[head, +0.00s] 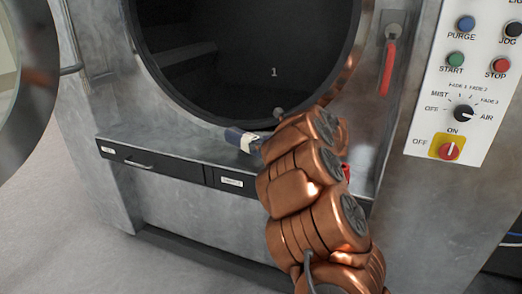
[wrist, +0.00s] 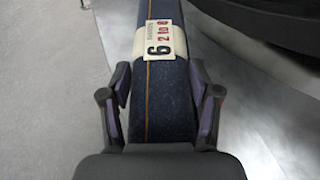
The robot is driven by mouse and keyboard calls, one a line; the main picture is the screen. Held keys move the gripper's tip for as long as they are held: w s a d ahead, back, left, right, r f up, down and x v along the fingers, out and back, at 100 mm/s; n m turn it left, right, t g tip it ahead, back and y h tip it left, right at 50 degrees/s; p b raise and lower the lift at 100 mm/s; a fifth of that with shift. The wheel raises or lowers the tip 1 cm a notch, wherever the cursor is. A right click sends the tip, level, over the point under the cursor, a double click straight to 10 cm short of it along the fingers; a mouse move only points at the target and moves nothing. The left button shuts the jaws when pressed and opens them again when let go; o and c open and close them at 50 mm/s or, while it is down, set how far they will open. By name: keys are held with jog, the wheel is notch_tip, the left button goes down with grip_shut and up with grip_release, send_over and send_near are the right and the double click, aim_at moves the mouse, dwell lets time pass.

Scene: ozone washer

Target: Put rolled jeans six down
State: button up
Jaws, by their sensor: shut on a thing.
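The rolled jeans six (wrist: 168,110) is a dark blue denim roll with an orange seam line and a cream band with a label reading 6. My gripper (wrist: 160,82) is shut on it, one finger on each side. In the head view, one end of the roll (head: 233,136) and its pale band show at the left of my arm, in front of the metal ledge (head: 185,150). My arm hides the rest of the roll and most of the gripper there. I cannot tell whether the roll touches the ledge.
The washer's round opening (head: 240,50) is dark inside, behind the roll. Its round door (head: 40,95) stands open at the left. Black drawers (head: 160,166) run under the ledge. A red handle (head: 388,68) and control panel (head: 465,90) are at the right. Floor (head: 60,230) at the left is clear.

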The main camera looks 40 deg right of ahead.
jog(key=shift+w+f, duration=0.1)
jog(key=shift+w, duration=0.2)
jog(key=shift+d+f, duration=0.1)
jog(key=shift+f, duration=1.55)
jog(key=shift+f, duration=0.1)
jog(key=o, duration=1.5)
jog(key=shift+c, duration=0.2)
